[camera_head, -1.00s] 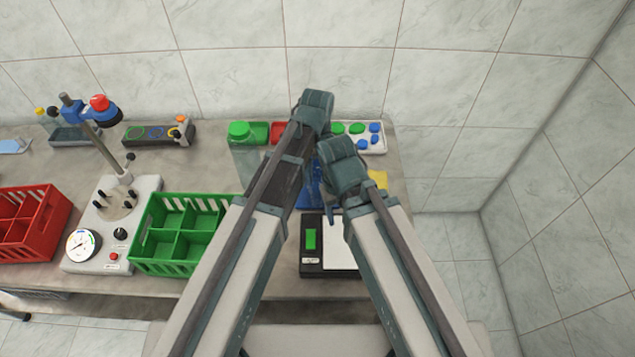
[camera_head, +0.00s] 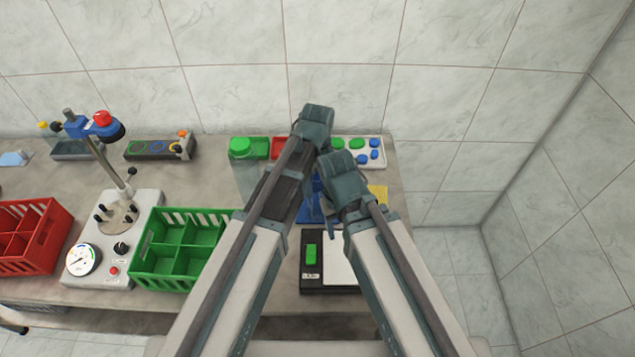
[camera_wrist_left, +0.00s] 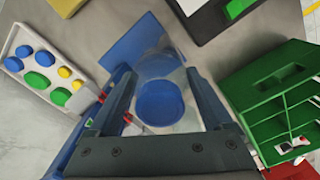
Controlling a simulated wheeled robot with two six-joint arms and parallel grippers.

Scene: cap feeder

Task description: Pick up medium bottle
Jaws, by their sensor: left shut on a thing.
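In the left wrist view a clear bottle with a round blue cap (camera_wrist_left: 160,103) stands between the two dark fingers of my left gripper (camera_wrist_left: 160,78). The gripper is shut on this bottle. The clear body is faint against the bench, and I cannot tell whether its base is lifted. In the head view the left arm's links hide most of the gripper and bottle. The right arm crosses close beside it, and its gripper jaws are hidden.
A green crate (camera_head: 180,245), a gauge stand (camera_head: 115,225) and a red crate (camera_head: 35,235) stand to the left. A white tray of caps (camera_head: 362,153) lies at the back right. A black-edged device with a green display (camera_head: 312,255) lies in front. A blue mat (camera_wrist_left: 128,42) lies under the bottle.

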